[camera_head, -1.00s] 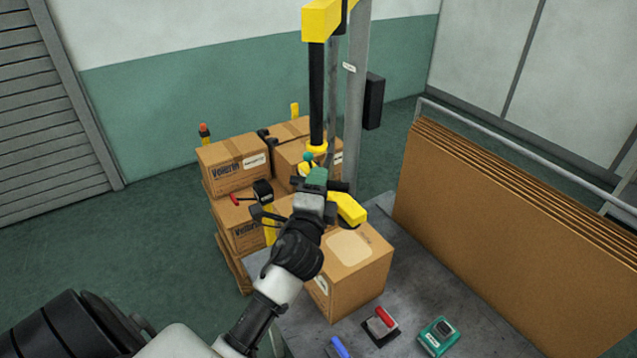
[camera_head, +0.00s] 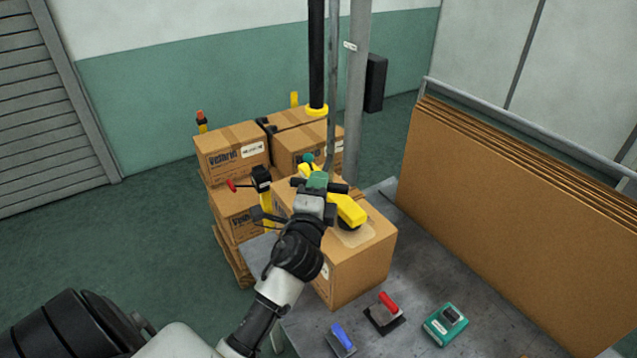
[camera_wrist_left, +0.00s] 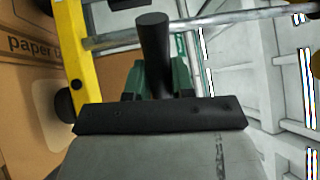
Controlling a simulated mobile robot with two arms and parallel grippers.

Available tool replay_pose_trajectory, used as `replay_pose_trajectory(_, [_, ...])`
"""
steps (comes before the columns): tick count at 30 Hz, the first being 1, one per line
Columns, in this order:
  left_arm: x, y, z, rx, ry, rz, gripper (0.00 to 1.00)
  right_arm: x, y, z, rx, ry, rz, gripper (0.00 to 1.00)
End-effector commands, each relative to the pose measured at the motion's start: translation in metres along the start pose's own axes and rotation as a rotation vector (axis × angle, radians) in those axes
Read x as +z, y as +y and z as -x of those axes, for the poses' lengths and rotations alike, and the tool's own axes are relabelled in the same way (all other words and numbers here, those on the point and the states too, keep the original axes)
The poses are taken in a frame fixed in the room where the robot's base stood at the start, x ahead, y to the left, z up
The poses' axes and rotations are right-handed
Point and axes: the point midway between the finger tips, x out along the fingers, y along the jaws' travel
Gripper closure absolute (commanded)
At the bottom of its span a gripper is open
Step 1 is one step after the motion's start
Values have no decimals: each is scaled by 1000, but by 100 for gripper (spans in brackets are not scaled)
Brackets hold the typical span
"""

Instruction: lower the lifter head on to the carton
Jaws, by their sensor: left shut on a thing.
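The yellow lifter head (camera_head: 347,209) is over the carton (camera_head: 362,265) on the grey table. A black cup under the head is at the edge of the pale patch on the carton's top; I cannot tell whether it touches. In the left wrist view the yellow bar (camera_wrist_left: 82,45), the cup (camera_wrist_left: 65,104) and the carton (camera_wrist_left: 25,80) show at the left. My left gripper (camera_head: 316,182) is shut on the lifter's black handle (camera_wrist_left: 153,45), its green fingers either side of the grip. My right gripper is not in view.
Stacked cartons (camera_head: 232,150) stand behind the table by the grey post (camera_head: 355,80). Brown cardboard sheets (camera_head: 520,190) lean at the right. A red-handled tool (camera_head: 386,312), a blue-handled tool (camera_head: 341,340) and a green device (camera_head: 446,324) lie on the table's front.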

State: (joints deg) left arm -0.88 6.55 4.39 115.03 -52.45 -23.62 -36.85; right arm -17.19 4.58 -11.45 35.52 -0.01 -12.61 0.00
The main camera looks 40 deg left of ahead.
Motion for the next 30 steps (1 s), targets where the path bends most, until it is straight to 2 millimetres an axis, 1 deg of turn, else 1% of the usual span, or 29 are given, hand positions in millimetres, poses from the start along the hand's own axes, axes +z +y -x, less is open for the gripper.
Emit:
replay_pose_trajectory(1, [0,13,3,4,1,1,100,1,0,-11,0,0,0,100])
replay_pose_trajectory(11, [0,13,3,5,1,1,100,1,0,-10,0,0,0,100])
replay_pose_trajectory(12, [0,13,3,5,1,1,75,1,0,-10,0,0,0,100])
replay_pose_trajectory(15, [0,12,3,4,1,1,60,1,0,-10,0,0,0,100])
replay_pose_trajectory(17, [0,12,2,3,1,0,52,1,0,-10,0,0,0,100])
replay_pose_trajectory(26, [0,12,4,2,0,0,52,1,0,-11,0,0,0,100])
replay_pose_trajectory(28, [0,13,10,3,1,0,52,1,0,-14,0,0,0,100])
replay_pose_trajectory(30, [0,14,20,3,1,1,52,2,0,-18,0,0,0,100])
